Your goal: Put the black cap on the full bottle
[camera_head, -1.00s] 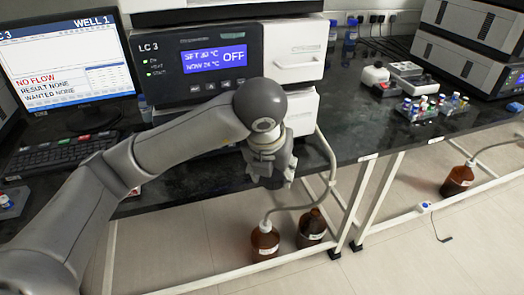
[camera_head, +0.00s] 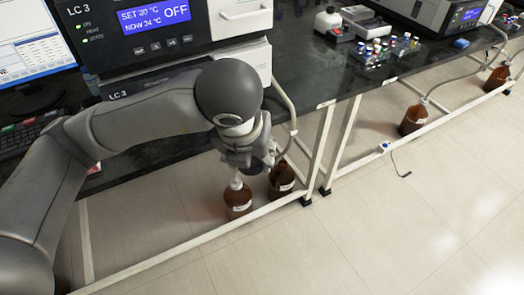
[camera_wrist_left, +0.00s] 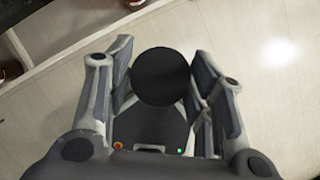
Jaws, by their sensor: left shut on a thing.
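My left gripper (camera_head: 262,165) is in front of the bench edge, over the floor bottles in the head view. In the left wrist view the gripper (camera_wrist_left: 162,82) is shut on the round black cap (camera_wrist_left: 160,77), which sits between its fingers. The cap cannot be made out in the head view. A brown bottle (camera_head: 282,181) stands on the floor just below and right of the gripper, its neck partly hidden. Another brown bottle (camera_head: 237,202) with a white cap and tube stands beside it on the left. I cannot tell which is full. My right gripper is not in view.
The black bench (camera_head: 320,75) with its white frame legs (camera_head: 318,155) stands by the bottles. A pale hose (camera_head: 288,105) hangs down beside the gripper. More brown bottles (camera_head: 413,119) stand farther right. The floor in front is open.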

